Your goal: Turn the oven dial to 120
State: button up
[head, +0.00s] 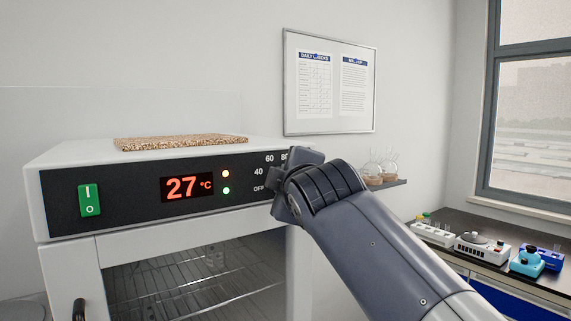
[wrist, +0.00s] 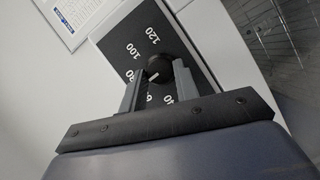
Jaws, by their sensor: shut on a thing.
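The oven (head: 100,155) stands at the left in the head view, with a black control panel. Its dial is hidden there behind my gripper (head: 290,185), which is up against the right end of the panel. In the wrist view the round black dial (wrist: 159,66) sits between the two fingers of my gripper (wrist: 160,78), which are shut on it. A short white mark on the dial points to the lower left; the exact number it meets is unclear. The 120 (wrist: 151,33) and 100 (wrist: 132,50) labels show clearly; lower numbers are partly covered by the fingers.
The oven display (head: 187,188) reads 27 °C, beside a green power switch (head: 89,199). A speckled slab (head: 180,142) lies on the oven top. A framed notice (head: 330,85) hangs behind. A bench with lab devices (head: 483,247) stands at the right, and flasks (head: 380,168) sit on a shelf.

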jog(key=m+g+y+p, duration=0.1)
jog(key=m+g+y, duration=0.1)
jog(key=m, duration=0.3)
jog(key=d+m+g+y+p, duration=0.1)
jog(key=m+g+y, duration=0.1)
jog(key=m, duration=0.3)
jog(key=w+m+g+y+p, duration=0.1)
jog(key=m+g+y, duration=0.1)
jog(key=m, duration=0.4)
jog(key=shift+d+y+p, duration=0.15)
jog(key=shift+y+p, duration=0.15)
jog(key=shift+y, duration=0.6)
jog(key=shift+g, duration=0.3)
jog(key=o, duration=1)
jog(key=shift+r, duration=0.1)
jog(key=shift+c, duration=0.2)
jog(key=b+v, duration=0.1)
jog(key=v, duration=0.9)
jog(key=shift+s+d+b, duration=0.3)
jog(key=shift+a, duration=0.1)
